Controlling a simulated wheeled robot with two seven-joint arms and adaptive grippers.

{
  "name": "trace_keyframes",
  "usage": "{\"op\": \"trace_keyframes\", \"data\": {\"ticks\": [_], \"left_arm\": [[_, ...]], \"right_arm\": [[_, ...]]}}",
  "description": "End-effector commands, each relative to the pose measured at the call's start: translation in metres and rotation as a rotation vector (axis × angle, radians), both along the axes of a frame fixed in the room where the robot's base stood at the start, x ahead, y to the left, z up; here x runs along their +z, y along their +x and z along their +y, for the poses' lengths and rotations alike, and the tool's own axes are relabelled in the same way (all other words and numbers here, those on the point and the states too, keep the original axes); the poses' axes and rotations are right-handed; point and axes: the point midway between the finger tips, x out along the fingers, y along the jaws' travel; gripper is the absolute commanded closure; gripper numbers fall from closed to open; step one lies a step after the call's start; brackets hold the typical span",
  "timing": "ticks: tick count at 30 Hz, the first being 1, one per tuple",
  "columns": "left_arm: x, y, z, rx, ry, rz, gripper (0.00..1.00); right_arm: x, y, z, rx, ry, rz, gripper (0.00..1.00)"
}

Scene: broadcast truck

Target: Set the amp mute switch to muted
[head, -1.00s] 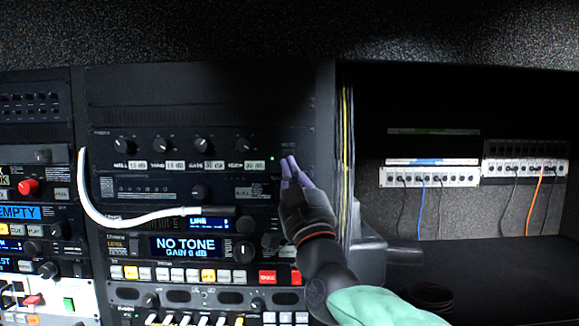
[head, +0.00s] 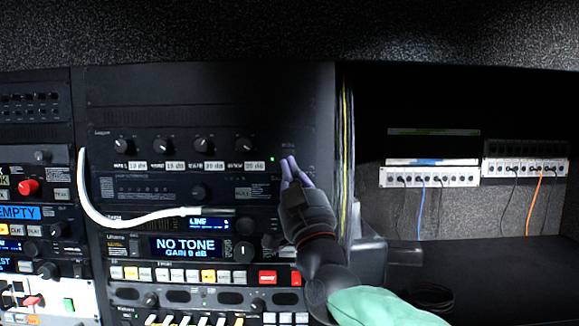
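The amp (head: 182,127) is the dark rack unit near the top, with a row of knobs, white gain labels and a small green light (head: 272,159) at its right. The mute switch is at the amp's right end, by a faint label (head: 288,146); the switch itself is dark and hard to make out. My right gripper (head: 288,160) reaches up from below, its purple fingertips at the panel just below that label. The fingers look close together, but their gap is unclear; contact with the switch cannot be told. My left gripper is not in view.
A white cable (head: 119,219) loops across the rack's left side to a plug. Yellow cables (head: 347,150) run vertically right of the rack. A patch panel (head: 428,176) stands in the open bay at right.

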Motion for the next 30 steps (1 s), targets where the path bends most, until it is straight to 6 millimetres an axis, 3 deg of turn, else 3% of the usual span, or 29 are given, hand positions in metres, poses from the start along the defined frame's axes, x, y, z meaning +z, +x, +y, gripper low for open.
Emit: {"op": "trace_keyframes", "data": {"ticks": [30], "left_arm": [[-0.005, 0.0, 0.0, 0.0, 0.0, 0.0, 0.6]], "right_arm": [[-0.001, 0.01, 0.0, 0.0, 0.0, 0.0, 1.0]]}}
